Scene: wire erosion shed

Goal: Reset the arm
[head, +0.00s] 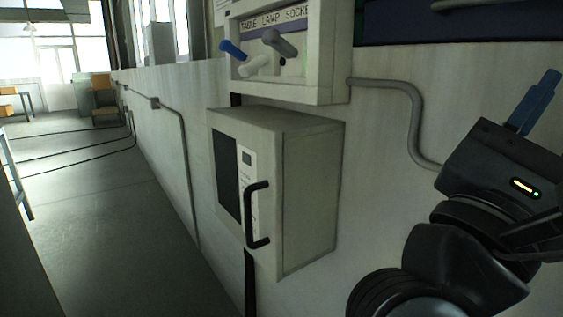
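My arm and gripper (541,97) are at the right edge in the head view. The black wrist housing is tilted, with a small orange and green light on its side. A blue finger part points up and slightly right in front of the pale wall, with nothing visible held at its tip. The view is side-on, so the gap between the fingers cannot be made out. The gripper is to the right of the wall box and apart from it.
A cream wall box (310,190) with a black handle (252,215) juts out from the wall. Above it is a labelled socket panel (292,88) with blue, white and grey levers. A grey conduit (417,115) runs near my gripper. Open floor (110,220) lies at left.

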